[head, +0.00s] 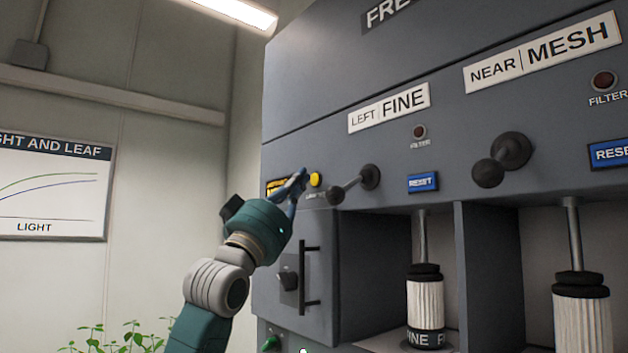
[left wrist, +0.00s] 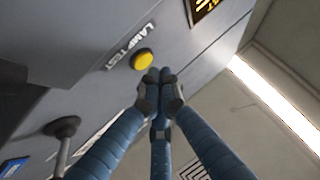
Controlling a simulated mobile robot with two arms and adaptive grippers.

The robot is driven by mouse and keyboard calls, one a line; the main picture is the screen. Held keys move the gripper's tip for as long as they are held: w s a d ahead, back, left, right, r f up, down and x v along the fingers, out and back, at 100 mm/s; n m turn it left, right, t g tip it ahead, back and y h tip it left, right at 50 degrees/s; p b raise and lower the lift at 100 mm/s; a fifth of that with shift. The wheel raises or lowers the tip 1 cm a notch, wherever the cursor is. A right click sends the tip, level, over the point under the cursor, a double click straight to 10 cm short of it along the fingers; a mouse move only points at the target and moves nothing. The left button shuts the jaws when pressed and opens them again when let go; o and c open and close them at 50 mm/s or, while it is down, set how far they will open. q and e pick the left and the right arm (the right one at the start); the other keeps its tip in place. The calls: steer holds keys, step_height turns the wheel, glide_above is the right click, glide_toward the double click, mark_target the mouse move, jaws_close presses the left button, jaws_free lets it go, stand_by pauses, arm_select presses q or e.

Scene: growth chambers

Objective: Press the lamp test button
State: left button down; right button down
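The lamp test button is a round yellow button (head: 316,180) on the grey machine front. It also shows in the left wrist view (left wrist: 142,60), beside its "LAMP TEST" label (left wrist: 130,46). My left gripper (head: 302,176) is at the panel, just left of the button in the head view. In the left wrist view its blue fingers (left wrist: 158,82) are drawn together, empty, with the tips close beside the button. I cannot tell whether the tips touch the panel. The button's face is uncovered in both views. My right gripper is in neither view.
Right of the button are a black-knobbed lever (head: 352,186) and a blue reset button (head: 423,182). A yellow-black warning label (head: 276,186) is left of it. Below is a door with a vertical handle (head: 310,274). Open bays with filter cartridges (head: 427,308) lie further right.

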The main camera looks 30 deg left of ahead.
arm_select(q)
steer(key=shift+w+d, duration=0.2)
steer(key=shift+w, duration=0.2)
steer(key=shift+w+d+p, duration=0.1)
steer(key=shift+w+p, duration=0.2)
steer(key=shift+p, duration=0.05)
stand_by(0.8)
steer(key=shift+s, duration=0.1)
steer(key=shift+s+a+b, duration=0.25)
steer(key=shift+s+b, duration=0.05)
steer(key=shift+s, duration=0.3)
steer(key=shift+s, duration=0.1)
steer(key=s, duration=0.1)
steer(key=s+a+b, duration=0.1)
steer(key=s, duration=0.1)
steer(key=s+a, duration=0.1)
steer(key=shift+s+b, duration=0.25)
steer(key=shift+b, duration=0.05)
